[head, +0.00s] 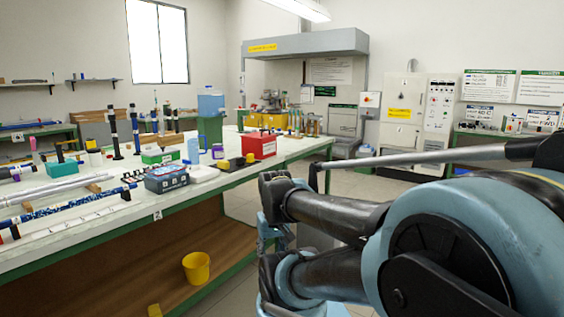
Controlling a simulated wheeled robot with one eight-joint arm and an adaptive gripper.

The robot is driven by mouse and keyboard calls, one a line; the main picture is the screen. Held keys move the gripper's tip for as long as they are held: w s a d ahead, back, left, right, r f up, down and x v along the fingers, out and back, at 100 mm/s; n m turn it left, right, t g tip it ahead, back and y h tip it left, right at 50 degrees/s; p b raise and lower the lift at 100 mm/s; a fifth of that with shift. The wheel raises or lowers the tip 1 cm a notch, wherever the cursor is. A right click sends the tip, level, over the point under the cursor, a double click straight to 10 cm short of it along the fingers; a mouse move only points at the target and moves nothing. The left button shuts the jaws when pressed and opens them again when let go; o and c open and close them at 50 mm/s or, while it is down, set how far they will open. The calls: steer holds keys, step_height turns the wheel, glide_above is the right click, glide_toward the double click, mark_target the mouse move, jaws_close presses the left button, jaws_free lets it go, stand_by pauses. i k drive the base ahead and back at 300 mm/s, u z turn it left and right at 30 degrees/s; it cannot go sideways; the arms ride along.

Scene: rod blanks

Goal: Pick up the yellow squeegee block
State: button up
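On the workbench, a dark item with yellow ends (237,162) sits left of the red box. I cannot tell for sure which of these yellow pieces is the squeegee block. My arm fills the right side of the view, with its dark links reaching toward the bench's front edge. My gripper's fingers do not show, and nothing is seen held.
The long workbench (110,228) carries rods, a red box (258,146), a green box (160,156), a blue-grey case (166,178) and a blue jug (194,149). A yellow cup (196,268) stands on the lower shelf (130,287). Floor shows between bench and cabinets.

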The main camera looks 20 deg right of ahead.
mark_target(249, 157)
steer(key=z, duration=0.55)
steer(key=i, duration=1.4)
steer(key=u, duration=0.1)
